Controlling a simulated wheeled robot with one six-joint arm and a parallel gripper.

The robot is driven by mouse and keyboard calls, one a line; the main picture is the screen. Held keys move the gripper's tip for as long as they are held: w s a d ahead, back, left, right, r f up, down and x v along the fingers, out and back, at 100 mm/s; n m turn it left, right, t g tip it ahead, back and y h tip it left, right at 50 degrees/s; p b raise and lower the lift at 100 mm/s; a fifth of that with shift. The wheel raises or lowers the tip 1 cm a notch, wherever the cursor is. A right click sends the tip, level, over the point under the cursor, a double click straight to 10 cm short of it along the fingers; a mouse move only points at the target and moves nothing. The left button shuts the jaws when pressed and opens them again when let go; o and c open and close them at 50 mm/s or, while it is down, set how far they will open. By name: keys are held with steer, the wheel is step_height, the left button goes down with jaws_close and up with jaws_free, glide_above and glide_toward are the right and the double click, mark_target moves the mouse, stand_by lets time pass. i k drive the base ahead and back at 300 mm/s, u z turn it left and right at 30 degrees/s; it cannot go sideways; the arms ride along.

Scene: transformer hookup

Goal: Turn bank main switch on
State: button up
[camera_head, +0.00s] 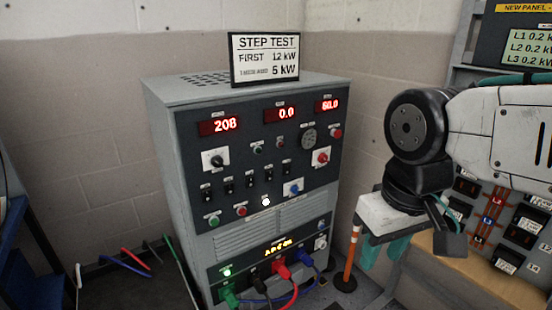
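The grey load bank cabinet (180,215) stands in the middle with a dark front panel. The panel has a black rotary knob on a white plate (214,159), a red rotary knob on a white plate (321,158) and a blue rotary knob (293,188). Their labels are too small to read, so I cannot tell which is the bank main switch. A row of small black toggles (249,180) lies between them.
The red displays read 208, 0.0 and 60.0 (327,105). A step test sign (265,59) stands on top. Coloured cables (280,268) plug in at the bottom front. An orange post (351,256) stands right of the cabinet. A breaker panel (495,215) is at the right.

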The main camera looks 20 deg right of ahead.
mark_target(323, 159)
steer(key=k, duration=0.5)
steer(key=z, duration=1.4)
steer(key=i, duration=1.15)
steer(key=u, duration=1.85)
